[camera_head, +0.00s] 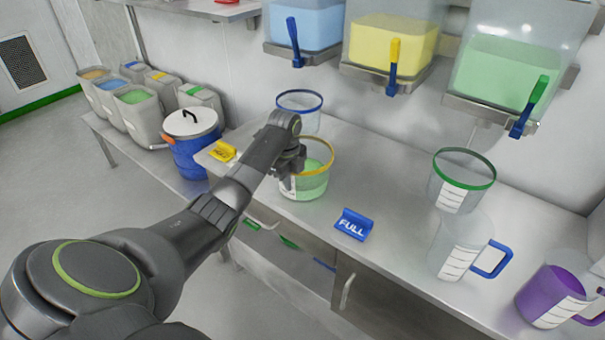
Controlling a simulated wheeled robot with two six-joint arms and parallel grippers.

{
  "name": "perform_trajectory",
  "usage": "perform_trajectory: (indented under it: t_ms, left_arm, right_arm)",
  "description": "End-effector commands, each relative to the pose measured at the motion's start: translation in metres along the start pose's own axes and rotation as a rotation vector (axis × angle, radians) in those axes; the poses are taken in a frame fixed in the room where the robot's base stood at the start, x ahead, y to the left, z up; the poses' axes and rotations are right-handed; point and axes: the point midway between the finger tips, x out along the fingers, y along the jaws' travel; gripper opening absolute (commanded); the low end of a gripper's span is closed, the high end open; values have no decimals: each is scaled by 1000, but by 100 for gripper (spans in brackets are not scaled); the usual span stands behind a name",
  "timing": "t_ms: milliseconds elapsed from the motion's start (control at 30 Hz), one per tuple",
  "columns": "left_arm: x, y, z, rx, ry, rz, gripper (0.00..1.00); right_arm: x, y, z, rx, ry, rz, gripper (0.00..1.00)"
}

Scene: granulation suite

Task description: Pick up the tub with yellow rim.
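My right gripper is not in view.
A blue-rimmed tub (300,120) stands just behind, and a green-rimmed tub (455,196) stands to the right. A blue FULL sign (354,224) and a yellow sign (222,152) are nearby. Jugs stand at right. Dispensers (392,40) hang above. Counter between the tubs is clear.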

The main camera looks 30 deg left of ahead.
Motion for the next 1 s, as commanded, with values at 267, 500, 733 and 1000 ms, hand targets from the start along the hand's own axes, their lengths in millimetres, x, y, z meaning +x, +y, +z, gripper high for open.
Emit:
perform_trajectory:
  t_ms: [267, 500, 733, 1000]
  left_arm:
    - [-6, -2, 0, 1, -1, -4, 0]
    - [-46, -4, 1, 1, -3, -9, 0]
    - [-88, -6, 0, 0, -2, -6, 0]
    - [-102, -6, 0, 0, 0, -4, 0]
  right_arm:
    - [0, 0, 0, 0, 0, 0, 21]
    - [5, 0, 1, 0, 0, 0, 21]
    - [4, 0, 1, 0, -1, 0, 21]
    - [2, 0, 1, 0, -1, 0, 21]
